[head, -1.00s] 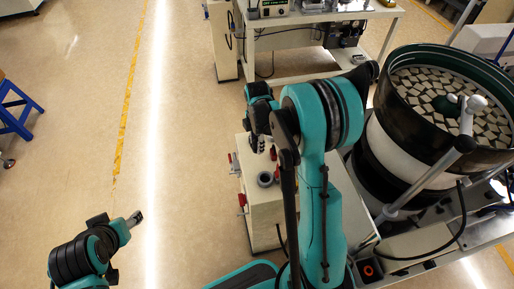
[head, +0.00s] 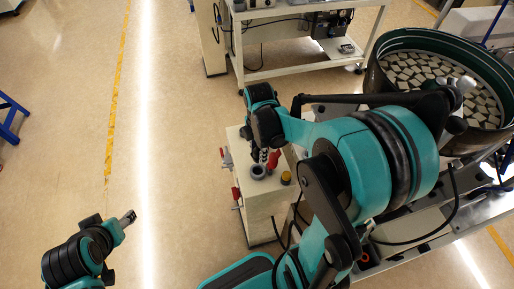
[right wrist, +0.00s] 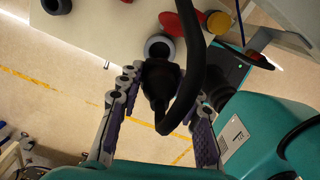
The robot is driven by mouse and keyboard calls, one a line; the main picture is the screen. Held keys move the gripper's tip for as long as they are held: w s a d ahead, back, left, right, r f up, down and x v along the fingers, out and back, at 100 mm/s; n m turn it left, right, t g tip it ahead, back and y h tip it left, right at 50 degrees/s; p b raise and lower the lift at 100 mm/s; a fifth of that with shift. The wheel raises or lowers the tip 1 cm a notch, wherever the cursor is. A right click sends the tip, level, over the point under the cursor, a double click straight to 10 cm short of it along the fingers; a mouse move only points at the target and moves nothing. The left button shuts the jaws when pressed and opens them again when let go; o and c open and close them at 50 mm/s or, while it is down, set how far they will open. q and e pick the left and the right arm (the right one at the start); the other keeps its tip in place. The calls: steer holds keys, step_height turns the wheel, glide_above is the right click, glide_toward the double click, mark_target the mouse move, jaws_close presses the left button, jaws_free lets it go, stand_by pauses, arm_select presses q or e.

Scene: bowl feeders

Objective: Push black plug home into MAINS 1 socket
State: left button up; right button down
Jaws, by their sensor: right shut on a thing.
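My right gripper (head: 262,155) points down over the top of a cream box (head: 264,212). In the right wrist view it (right wrist: 159,85) is shut on the black plug (right wrist: 160,80), whose thick black cable curves back. A grey round socket (head: 258,172) is on the box top, just below the gripper. In the right wrist view this socket (right wrist: 158,46) shows just beyond the plug; I cannot tell whether they touch. A second grey socket (right wrist: 57,4) is at the top left there. No MAINS label is readable. My left gripper (head: 128,217) hangs far left, away from the box, its jaws too small to judge.
A red handle (head: 273,160) and a yellow knob (head: 286,178) stand on the box top close to the socket. Red parts (head: 236,195) stick out of its left side. A bowl feeder (head: 440,85) stands right. The floor left is open.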

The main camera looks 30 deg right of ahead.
steer(key=shift+f+b, duration=2.35)
steer(key=shift+f, duration=0.7)
steer(key=shift+f+b, duration=1.2)
steer(key=shift+f, duration=0.2)
steer(key=c, duration=0.8)
jaws_free()
steer(key=shift+o, duration=0.2)
steer(key=shift+r+p, duration=3.05)
steer(key=shift+r, duration=0.6)
